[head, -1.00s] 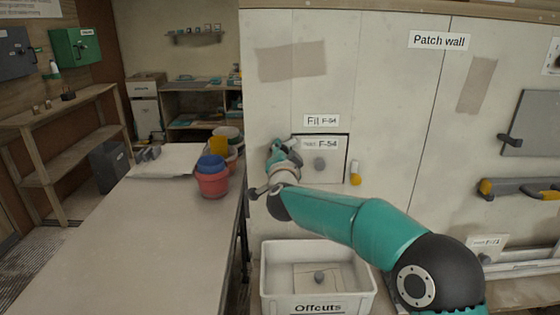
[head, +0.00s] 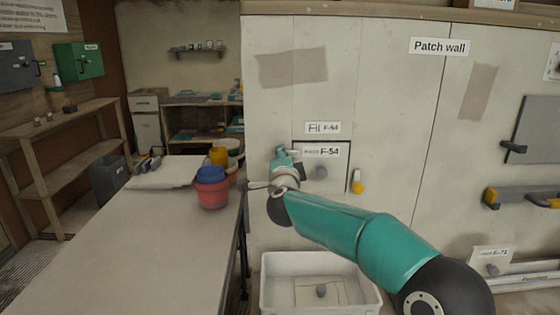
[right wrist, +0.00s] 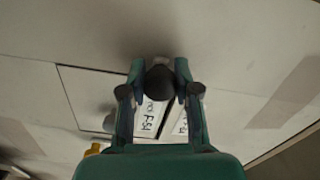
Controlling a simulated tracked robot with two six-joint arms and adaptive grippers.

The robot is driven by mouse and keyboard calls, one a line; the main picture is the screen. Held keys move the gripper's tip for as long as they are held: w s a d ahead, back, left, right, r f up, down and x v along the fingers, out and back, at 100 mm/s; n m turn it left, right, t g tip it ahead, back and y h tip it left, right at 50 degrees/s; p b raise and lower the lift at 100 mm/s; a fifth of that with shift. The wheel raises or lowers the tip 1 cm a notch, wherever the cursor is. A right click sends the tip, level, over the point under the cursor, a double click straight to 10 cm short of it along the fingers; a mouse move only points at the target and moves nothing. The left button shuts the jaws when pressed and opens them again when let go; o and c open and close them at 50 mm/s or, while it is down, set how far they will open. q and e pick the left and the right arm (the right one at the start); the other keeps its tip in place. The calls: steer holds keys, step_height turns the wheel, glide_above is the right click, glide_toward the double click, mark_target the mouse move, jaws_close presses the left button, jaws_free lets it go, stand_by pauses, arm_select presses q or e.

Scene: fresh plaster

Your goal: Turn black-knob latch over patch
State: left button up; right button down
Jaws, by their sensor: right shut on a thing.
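The patch (head: 335,172) is a pale square panel marked F-54 with a grey knob, set in an opening in the wall under the "Fil F-54" label. My right gripper (head: 281,156) is at the patch's upper left edge. In the right wrist view its fingers (right wrist: 159,86) are shut on the black knob (right wrist: 160,80) of a latch. The latch's arm is mostly hidden, so I cannot tell its angle. A yellow-ended latch (head: 358,184) hangs on the wall just right of the patch. My left gripper is not in view.
A white bin (head: 272,285) with a knobbed panel in it stands below the patch. A long table (head: 130,235) with stacked red and blue tubs (head: 211,187) is to the left. A grey panel and a level are on the wall at right.

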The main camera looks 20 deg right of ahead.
steer(key=shift+d+f, duration=0.1)
steer(key=shift+f, duration=0.05)
steer(key=c, duration=0.8)
jaws_free()
steer(key=shift+s, duration=0.1)
steer(key=v, duration=1.1)
steer(key=shift+s, duration=0.35)
